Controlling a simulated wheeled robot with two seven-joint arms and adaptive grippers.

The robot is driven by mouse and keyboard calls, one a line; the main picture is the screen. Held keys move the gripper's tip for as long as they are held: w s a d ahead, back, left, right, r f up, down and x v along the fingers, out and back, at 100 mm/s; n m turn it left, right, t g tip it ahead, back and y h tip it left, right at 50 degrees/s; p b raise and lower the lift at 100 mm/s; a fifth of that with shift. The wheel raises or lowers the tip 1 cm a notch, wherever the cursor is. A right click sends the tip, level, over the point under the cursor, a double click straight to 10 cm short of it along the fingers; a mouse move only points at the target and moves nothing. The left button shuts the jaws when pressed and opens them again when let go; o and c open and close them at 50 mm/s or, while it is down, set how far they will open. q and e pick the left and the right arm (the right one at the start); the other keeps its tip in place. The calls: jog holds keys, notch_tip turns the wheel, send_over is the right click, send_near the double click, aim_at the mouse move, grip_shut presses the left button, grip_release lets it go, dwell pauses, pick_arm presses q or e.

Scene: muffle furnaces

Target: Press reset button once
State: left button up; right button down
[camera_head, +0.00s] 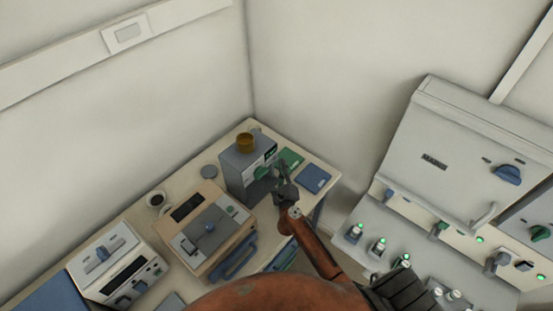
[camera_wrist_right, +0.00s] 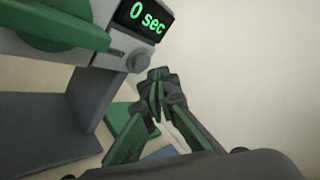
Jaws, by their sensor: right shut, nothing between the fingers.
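A grey machine (camera_head: 240,172) with a brown-yellow cup-like top stands on the bench; its front faces right. In the right wrist view, its display (camera_wrist_right: 146,24) reads "0 sec" in green. A small round grey button (camera_wrist_right: 141,61) sits just below the display; I see no label on it. A large green part (camera_wrist_right: 60,28) is left of the display. My right gripper (camera_head: 283,168) is in front of the machine, shut and empty. In the right wrist view its fingertips (camera_wrist_right: 158,76) are right of and below the button, apparently apart from it. My left gripper is not in view.
A green pad (camera_head: 291,158) and a blue pad (camera_head: 313,179) lie beside the machine. A large furnace panel (camera_head: 455,150) is at the right.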

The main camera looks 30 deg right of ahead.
jog(key=s, duration=0.1)
jog(key=s+d+p, duration=0.1)
jog(key=s, duration=0.1)
jog(key=s+d, duration=0.1)
jog(key=shift+s, duration=0.35)
dwell(0.9)
